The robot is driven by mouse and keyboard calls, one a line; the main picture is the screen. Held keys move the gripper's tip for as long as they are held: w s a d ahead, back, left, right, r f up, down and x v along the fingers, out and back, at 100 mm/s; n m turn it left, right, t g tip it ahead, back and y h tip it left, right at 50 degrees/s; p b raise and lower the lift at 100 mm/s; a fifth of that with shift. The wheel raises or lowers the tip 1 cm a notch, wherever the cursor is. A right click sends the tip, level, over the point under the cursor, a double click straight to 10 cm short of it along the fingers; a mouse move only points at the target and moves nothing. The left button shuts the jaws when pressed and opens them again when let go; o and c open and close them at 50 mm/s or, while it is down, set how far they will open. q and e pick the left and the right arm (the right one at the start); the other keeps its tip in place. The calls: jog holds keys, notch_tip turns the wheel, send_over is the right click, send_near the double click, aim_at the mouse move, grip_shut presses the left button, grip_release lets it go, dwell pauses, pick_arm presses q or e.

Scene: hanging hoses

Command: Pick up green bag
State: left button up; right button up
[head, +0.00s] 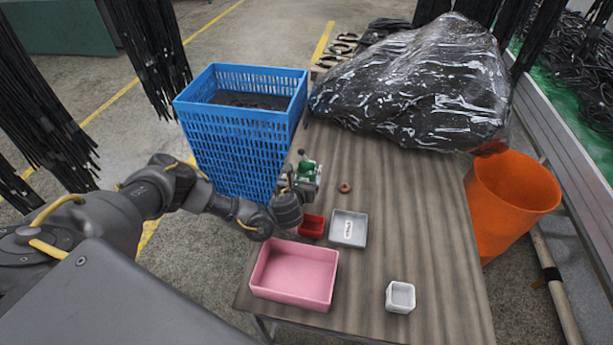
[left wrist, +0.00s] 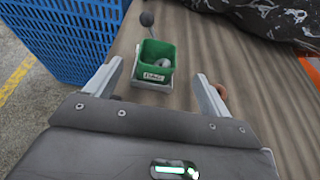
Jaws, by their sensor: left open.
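The only green thing near my gripper is a small green open-topped container (left wrist: 157,58) with a white label, seen in the left wrist view. It has a grey rim or base around its lower part and a round grey thing inside. No soft bag shape shows. In the head view the green container (head: 308,171) is on the table beside the blue crate, partly hidden by my gripper. My left gripper (left wrist: 158,78) is open, its two fingers apart on either side of the container's near side, with nothing held. My right gripper is not in view.
A tall blue crate (head: 240,140) stands at the left. A red tray (head: 312,226), grey tray (head: 348,229), pink tray (head: 294,273) and white cup (head: 400,297) are on the table (head: 420,215). A black plastic heap (head: 420,90) lies behind; an orange bin (head: 512,195) stands right.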

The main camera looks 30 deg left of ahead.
aim_at(308, 164)
pick_arm(q)
jog(key=shift+x, duration=1.15)
jog(key=shift+d, duration=0.1)
jog(key=x, duration=0.5)
jog(key=shift+w+a, duration=0.1)
jog(key=shift+a, duration=0.1)
